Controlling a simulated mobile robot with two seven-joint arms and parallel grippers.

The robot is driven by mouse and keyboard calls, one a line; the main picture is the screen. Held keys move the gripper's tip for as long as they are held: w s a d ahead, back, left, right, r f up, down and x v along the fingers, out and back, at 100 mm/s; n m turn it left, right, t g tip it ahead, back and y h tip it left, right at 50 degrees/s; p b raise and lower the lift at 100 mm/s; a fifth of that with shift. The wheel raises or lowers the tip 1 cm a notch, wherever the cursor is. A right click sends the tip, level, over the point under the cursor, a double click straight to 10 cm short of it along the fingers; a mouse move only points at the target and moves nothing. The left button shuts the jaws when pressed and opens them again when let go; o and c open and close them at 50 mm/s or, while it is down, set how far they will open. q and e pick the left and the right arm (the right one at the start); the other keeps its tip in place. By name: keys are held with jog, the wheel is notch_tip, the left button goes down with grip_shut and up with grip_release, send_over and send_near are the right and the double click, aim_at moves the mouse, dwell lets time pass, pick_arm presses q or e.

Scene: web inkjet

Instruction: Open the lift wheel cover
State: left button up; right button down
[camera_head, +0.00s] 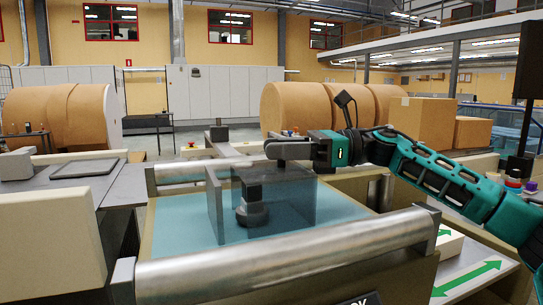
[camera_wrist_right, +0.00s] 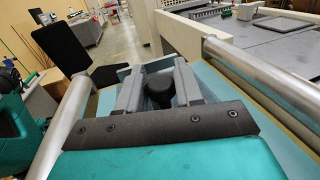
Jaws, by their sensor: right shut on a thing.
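The lift wheel cover (camera_head: 300,205) is a see-through, grey-tinted box standing on the blue surface of the machine in the head view. A black wheel or knob (camera_head: 252,212) shows inside it. My right gripper (camera_head: 277,158) is at the top of the cover and is shut on it. The exact contact is hard to see. In the right wrist view, my two grey fingers (camera_wrist_right: 158,90) reach forward, with the black knob (camera_wrist_right: 159,88) showing between them. My left gripper is not in view.
A thick metal roller (camera_head: 290,248) runs in front of the cover, and a second roller (camera_head: 200,171) lies behind it. The blue surface (camera_head: 185,222) is bare beside the cover. Large brown paper rolls (camera_head: 295,108) stand farther back.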

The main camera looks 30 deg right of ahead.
jog(key=s+d+b, duration=0.2)
jog(key=d, duration=0.6)
jog(key=shift+d, duration=0.4)
jog(key=c, duration=0.8)
grip_release()
jog(key=shift+c, duration=0.2)
